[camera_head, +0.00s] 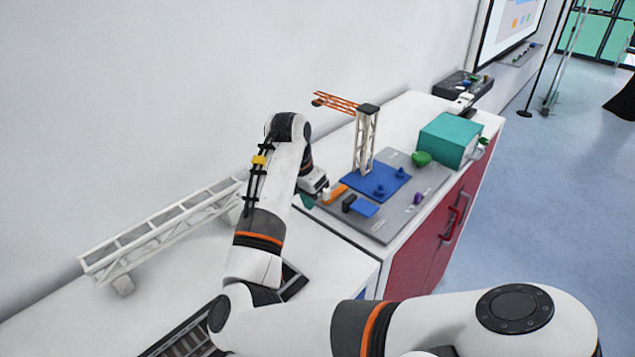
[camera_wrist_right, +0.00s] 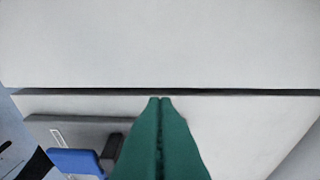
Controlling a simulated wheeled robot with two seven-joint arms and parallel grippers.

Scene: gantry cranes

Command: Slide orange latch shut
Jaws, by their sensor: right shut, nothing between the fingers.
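The orange latch (camera_head: 335,192) lies near the left edge of the grey board (camera_head: 398,215), beside a white piece. My right gripper (camera_head: 306,201) is just left of the latch, its green fingertips low by the board's left side; whether they touch the latch cannot be told. In the right wrist view the green fingers (camera_wrist_right: 160,135) are shut together with nothing between them. The latch cannot be made out there. A blue block (camera_wrist_right: 75,161) and a dark block (camera_wrist_right: 112,150) show at its lower left. My left gripper is not in view.
A crane tower (camera_head: 365,140) with an orange jib stands on a blue plate (camera_head: 372,182) on the board. A teal box (camera_head: 450,139) stands behind it to the right. A white truss (camera_head: 165,225) lies along the wall at left.

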